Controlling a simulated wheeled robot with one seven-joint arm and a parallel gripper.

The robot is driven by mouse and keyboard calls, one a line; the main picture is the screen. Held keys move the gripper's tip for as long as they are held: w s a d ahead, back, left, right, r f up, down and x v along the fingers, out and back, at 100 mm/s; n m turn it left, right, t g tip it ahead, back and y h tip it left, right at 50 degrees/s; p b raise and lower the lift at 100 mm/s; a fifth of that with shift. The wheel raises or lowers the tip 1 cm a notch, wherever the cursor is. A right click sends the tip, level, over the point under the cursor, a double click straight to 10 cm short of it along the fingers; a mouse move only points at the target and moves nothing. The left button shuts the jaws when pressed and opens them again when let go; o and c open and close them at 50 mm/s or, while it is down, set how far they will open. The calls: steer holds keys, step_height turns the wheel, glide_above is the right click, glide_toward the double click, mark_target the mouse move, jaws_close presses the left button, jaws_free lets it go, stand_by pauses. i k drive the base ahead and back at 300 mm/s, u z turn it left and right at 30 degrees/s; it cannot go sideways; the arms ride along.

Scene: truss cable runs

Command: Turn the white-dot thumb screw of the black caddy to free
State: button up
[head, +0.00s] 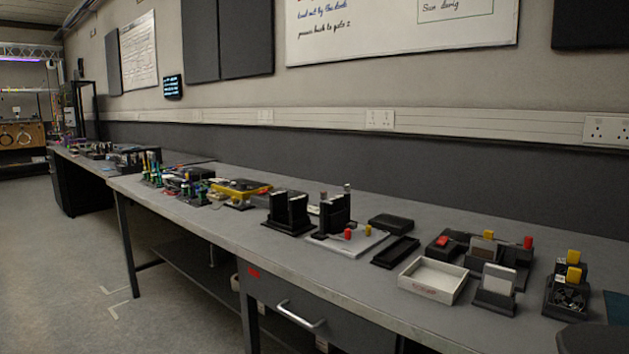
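I cannot single out the black caddy for sure, as several black holders stand on the grey bench (225,228). One black upright holder (288,213) stands near the middle. Another black upright block (335,214) stands just right of it, by a pale board with red and yellow knobs. At the right is a black unit with yellow tops (567,287). No white-dot thumb screw can be made out at this size. My gripper is not in view.
A white open tray (433,280) lies near the bench's front edge, with a flat black tray (395,252) behind it. A yellow item (240,188) and small coloured parts sit farther left. A drawer with a metal handle (301,314) is below. Floor (60,280) at left is clear.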

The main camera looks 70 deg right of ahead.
mark_target(347, 187)
steer(key=i, duration=1.15)
steer(key=z, duration=2.3)
